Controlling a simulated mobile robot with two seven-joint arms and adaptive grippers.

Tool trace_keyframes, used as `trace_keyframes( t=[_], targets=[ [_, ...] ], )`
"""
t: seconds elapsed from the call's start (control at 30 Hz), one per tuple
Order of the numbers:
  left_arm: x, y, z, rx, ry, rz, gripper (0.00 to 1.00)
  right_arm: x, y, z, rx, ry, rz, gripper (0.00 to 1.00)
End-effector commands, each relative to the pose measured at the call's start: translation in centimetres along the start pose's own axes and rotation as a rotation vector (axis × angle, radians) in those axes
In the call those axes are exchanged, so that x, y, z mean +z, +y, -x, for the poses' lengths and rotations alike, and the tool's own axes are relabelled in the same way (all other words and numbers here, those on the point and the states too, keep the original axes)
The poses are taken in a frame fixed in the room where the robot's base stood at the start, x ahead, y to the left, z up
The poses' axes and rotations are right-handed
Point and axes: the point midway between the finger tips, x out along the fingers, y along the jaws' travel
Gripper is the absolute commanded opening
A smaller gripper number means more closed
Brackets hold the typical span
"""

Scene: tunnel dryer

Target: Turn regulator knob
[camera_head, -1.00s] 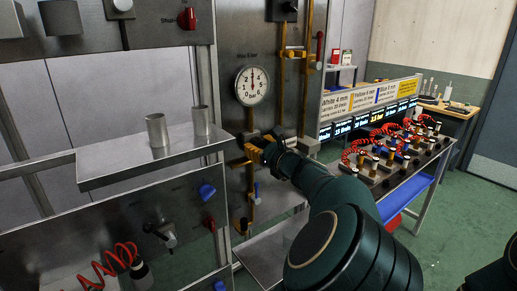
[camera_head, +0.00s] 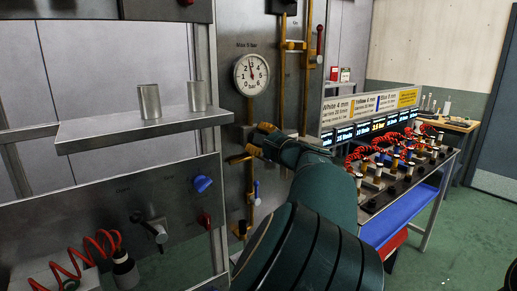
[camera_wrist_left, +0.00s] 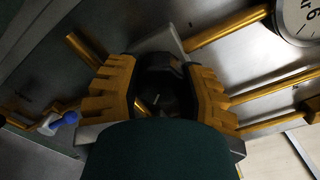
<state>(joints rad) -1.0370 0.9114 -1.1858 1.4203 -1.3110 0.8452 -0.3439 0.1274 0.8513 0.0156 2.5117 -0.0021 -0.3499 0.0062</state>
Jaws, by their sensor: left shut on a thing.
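The black regulator knob (camera_wrist_left: 158,85) sits between the yellow toothed fingers of my left gripper in the left wrist view. My left gripper (camera_wrist_left: 160,95) is shut on the knob, with one finger on each side. In the head view my left gripper (camera_head: 258,142) is at the brass pipework on the steel panel, and my arm and hand hide most of the knob. The round white pressure gauge (camera_head: 251,75) is just above it, its needle pointing close to straight up. My right gripper is not in view.
A steel shelf (camera_head: 150,129) with two metal cups sticks out left of the gripper. A blue knob (camera_head: 202,183) and a red coiled hose (camera_head: 88,257) are on the lower left panel. A bench of fittings (camera_head: 395,180) stands to the right. Green floor is open beyond it.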

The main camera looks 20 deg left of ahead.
Motion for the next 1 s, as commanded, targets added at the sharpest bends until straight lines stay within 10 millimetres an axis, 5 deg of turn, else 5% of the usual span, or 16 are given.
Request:
trace_keyframes(
  t=[0.73,0.77,0.83,1.0],
  targets=[
    [-0.02,-0.02,-0.01,0.001,0.001,0.093,0.04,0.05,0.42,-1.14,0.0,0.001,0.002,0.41],
    [-0.02,-0.02,-0.01,0.001,0.001,0.093,0.46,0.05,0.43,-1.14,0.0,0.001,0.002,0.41],
    [-0.02,-0.02,-0.01,0.001,0.001,0.092,0.71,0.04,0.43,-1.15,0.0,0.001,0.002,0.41],
    [-0.01,-0.02,-0.01,0.001,0.001,0.092,0.75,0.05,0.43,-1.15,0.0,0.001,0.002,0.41]
  ],
)
